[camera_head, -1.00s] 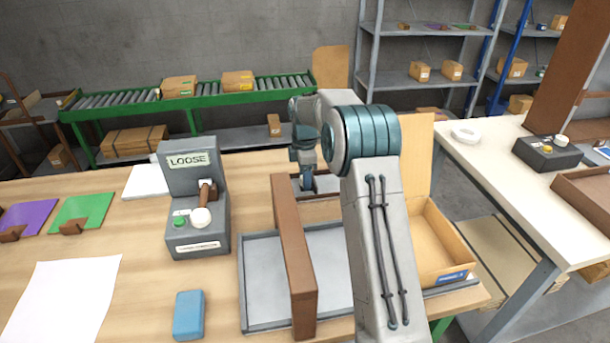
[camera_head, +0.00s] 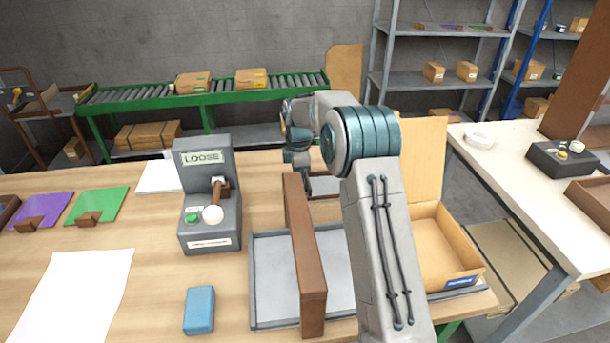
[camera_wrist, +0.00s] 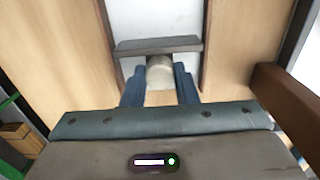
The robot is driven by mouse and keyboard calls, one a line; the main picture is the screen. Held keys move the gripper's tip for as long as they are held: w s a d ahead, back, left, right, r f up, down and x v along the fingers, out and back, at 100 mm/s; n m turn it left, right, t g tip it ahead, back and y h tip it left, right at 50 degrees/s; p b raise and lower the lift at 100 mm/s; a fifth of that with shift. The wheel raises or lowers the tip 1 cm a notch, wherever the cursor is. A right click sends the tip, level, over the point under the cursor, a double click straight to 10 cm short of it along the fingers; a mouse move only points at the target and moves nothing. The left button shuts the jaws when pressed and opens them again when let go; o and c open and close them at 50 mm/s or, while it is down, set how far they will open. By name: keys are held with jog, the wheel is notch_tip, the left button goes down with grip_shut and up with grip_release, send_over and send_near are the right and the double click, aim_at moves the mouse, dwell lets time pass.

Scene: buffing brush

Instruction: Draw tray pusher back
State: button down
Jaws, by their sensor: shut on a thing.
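My gripper (camera_wrist: 160,80) is shut on a pale, rounded knob (camera_wrist: 160,72) in the wrist view. The knob sits against a grey crossbar (camera_wrist: 158,46), with a white surface beyond it and light wood on both sides. I take the knob and bar for the tray pusher, but cannot see the whole part. In the head view my gripper is at the far end of the grey tray (camera_head: 272,285), partly hidden behind an upright brown board (camera_head: 305,260) that runs along the tray. My arm hides the tray's right part.
A grey box marked LOOSE (camera_head: 208,195) stands left of the tray, with a blue block (camera_head: 199,310) in front. An open cardboard box (camera_head: 450,250) is right of my arm. The brown board also shows close at right in the wrist view (camera_wrist: 290,105).

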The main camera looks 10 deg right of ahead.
jog(key=c, duration=1.1)
grip_release()
jog(key=shift+c, duration=0.2)
notch_tip(320, 180, up, 14)
jog(key=p, duration=0.1)
